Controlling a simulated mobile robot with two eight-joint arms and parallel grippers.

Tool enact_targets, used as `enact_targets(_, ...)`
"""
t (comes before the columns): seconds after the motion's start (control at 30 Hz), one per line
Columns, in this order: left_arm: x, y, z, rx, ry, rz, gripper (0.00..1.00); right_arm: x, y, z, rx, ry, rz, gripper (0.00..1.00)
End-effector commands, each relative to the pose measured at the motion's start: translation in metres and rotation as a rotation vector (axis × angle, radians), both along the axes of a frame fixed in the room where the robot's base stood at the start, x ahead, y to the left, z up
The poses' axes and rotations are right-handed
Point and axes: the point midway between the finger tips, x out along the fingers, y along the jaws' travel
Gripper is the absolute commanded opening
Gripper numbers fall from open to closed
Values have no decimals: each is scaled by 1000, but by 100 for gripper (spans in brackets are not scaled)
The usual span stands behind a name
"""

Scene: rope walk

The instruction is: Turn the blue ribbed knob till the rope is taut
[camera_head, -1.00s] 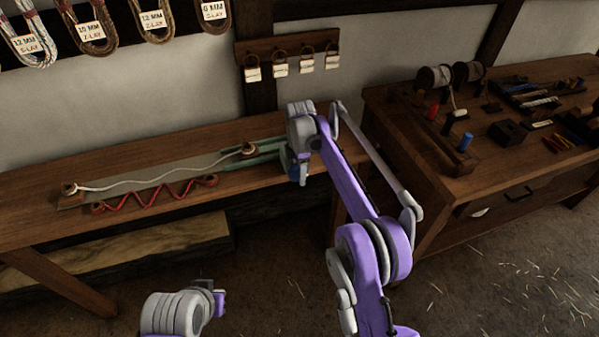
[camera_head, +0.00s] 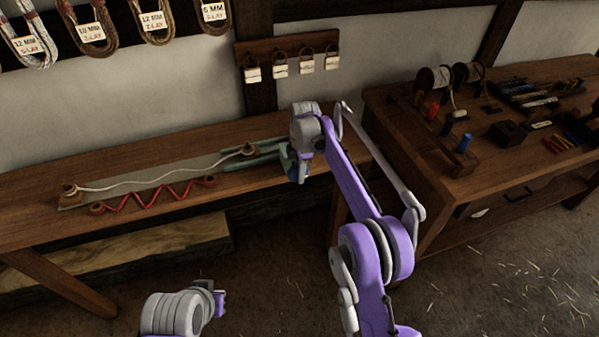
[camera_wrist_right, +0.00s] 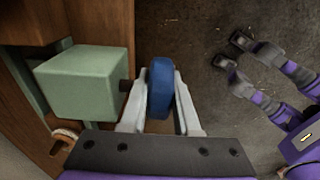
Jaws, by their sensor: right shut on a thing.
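A pale rope (camera_head: 150,179) runs along a grey-green bed on the bench, from a wooden post (camera_head: 70,190) at the left to a second post (camera_head: 248,150) by a green slide (camera_head: 265,152). The rope shows shallow waves and is not straight. The blue ribbed knob (camera_wrist_right: 159,88) sits beside a green block (camera_wrist_right: 85,83) on a short dark shaft. My right gripper (camera_wrist_right: 158,97) is shut on the knob, one finger on each side; in the head view it mostly hides the knob. My left gripper (camera_head: 218,295) hangs low before the bench, away from the rope; its jaws are unclear.
A red zigzag cord (camera_head: 155,194) lies along the bed's front edge. A side bench (camera_head: 440,160) at the right holds spools, pegs and tools. Rope coils and tags hang on the wall. The floor before the bench is open.

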Motion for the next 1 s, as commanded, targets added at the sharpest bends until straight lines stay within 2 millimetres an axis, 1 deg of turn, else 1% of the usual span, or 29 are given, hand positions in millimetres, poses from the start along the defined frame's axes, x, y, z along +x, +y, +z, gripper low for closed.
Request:
enact_targets(0.6,4,0,15,0,-7,0,0,0,-1,-1,402,130,-1,0)
enact_targets(0.8,4,0,17,0,-8,0,0,0,0,-2,488,158,-1,0)
enact_targets(1.0,4,0,18,0,-8,0,0,0,1,-2,531,172,0,0)
